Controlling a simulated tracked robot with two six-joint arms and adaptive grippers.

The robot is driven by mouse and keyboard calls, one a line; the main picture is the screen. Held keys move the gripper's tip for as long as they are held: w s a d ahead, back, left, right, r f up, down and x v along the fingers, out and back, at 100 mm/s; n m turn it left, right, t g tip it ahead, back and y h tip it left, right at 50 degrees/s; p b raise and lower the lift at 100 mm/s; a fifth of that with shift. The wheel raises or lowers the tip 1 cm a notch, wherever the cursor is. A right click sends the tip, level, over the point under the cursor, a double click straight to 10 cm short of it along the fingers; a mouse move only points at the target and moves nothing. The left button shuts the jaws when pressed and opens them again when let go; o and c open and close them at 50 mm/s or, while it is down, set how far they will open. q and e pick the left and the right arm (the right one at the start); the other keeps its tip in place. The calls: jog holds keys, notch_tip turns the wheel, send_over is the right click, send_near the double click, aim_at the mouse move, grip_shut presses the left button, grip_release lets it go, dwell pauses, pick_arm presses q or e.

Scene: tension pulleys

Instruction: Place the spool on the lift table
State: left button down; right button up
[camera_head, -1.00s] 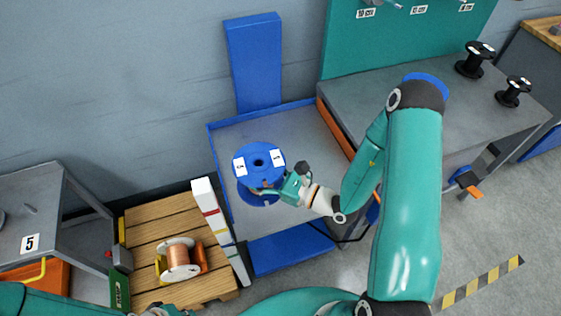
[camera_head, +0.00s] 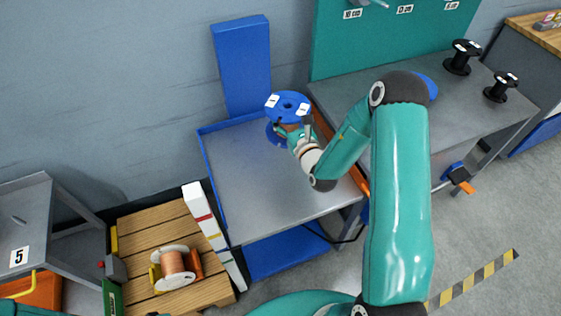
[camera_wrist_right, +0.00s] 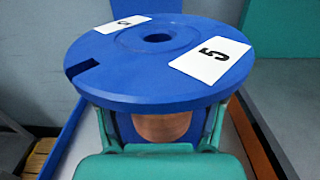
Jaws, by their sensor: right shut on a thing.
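The blue spool (camera_head: 288,106) has white labels marked 5 on its top flange and stands upright. It is at the far right part of the lift table (camera_head: 255,180), near its back and right edges. My right gripper (camera_head: 293,131) is shut on its copper-wound core between the flanges. In the right wrist view the spool (camera_wrist_right: 150,75) fills the middle, with a teal finger on each side of the core. Whether its lower flange touches the table top is hidden. My left gripper is not in view.
A blue column (camera_head: 242,65) stands behind the lift table. To the right is a grey workbench (camera_head: 400,100) with two black spools (camera_head: 462,57). To the left, a wooden pallet (camera_head: 150,225) holds a copper spool (camera_head: 173,268). The lift table's front and left are clear.

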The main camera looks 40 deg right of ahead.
notch_tip(320, 180, down, 18)
jog(key=b, duration=1.6)
jog(key=shift+b, duration=0.3)
jog(key=shift+r, duration=0.15)
jog(key=o, duration=1.8)
jog(key=shift+c, duration=0.2)
